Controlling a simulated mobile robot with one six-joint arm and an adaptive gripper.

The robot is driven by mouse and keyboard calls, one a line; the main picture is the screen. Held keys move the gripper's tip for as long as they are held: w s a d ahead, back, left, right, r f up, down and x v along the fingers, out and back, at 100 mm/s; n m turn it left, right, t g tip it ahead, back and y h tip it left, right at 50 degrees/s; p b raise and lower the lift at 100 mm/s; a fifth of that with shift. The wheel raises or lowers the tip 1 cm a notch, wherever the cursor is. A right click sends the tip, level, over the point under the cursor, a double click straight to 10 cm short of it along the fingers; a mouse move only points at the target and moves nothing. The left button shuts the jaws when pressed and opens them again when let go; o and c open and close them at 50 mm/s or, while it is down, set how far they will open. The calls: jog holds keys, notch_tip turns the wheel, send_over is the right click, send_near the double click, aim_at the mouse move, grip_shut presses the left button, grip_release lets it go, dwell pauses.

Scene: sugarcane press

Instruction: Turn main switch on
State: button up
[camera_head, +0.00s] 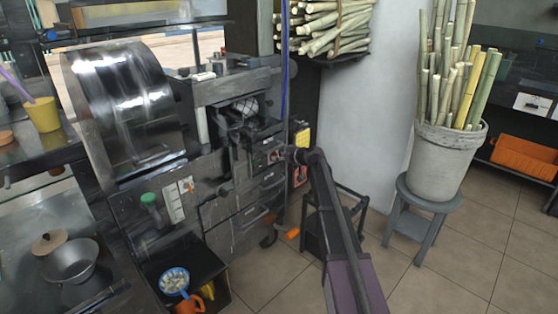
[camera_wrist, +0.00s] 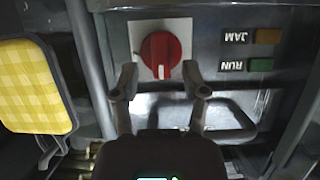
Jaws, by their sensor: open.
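The main switch (camera_wrist: 161,54) is a red rotary knob on a white square plate, set in the dark metal panel of the press. In the wrist view its grip bar stands roughly vertical. My gripper (camera_wrist: 160,82) is open, with one finger on each side just below the knob in the picture. Whether the fingers touch the knob cannot be told. In the head view my gripper (camera_head: 288,154) is at the front of the press (camera_head: 240,165), beside the small red switch (camera_head: 273,157).
In the wrist view an amber JAM light (camera_wrist: 268,36) and a green RUN light (camera_wrist: 261,65) sit right of the switch. A metal handle (camera_wrist: 235,128) is below. A yellow checked pad (camera_wrist: 36,85) is at left. A cane bucket (camera_head: 447,160) stands on a stool at right.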

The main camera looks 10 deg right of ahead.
jog(key=shift+w+a+f, duration=0.2)
jog(key=shift+w+a, duration=0.15)
jog(key=shift+w, duration=0.1)
grip_shut()
jog(key=shift+r, duration=0.1)
